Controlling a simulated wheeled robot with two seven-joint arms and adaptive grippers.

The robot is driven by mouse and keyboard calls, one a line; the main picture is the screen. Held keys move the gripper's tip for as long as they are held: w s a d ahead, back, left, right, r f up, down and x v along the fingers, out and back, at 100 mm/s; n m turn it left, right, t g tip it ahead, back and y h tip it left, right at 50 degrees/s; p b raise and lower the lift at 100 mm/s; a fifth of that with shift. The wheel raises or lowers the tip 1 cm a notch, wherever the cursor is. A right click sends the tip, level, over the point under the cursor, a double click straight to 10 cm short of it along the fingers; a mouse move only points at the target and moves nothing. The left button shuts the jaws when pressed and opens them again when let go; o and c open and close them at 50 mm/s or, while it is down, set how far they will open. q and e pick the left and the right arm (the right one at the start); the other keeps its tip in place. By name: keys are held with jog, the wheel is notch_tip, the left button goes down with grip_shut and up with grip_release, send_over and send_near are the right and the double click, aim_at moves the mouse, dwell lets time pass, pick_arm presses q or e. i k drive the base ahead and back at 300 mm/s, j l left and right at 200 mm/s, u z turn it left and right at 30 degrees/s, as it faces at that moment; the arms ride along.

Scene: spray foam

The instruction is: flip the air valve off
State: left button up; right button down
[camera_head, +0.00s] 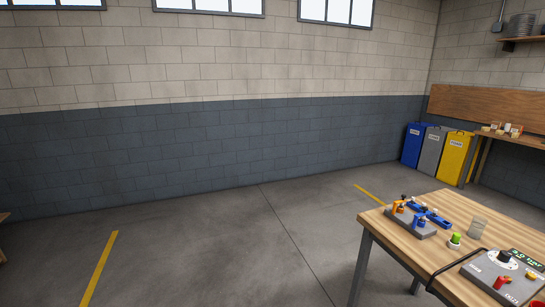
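A grey control box (484,277) sits at the near right of the wooden table (454,223). It bears a black knob on a white dial (503,258), a green display (526,259) and a red part (501,282) at its front. Labels on the box are too small to read surely, so I cannot tell which part is the air valve or how it is set. A black hose (437,274) curves from the box over the table edge. Neither of my grippers is in view.
A grey block with blue and orange fittings (411,216) stands at the table's far left corner. Blue, grey and yellow bins line the back wall. Floor left of the table is clear.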

aim_at(500, 280)
jog(key=z, duration=1.75)
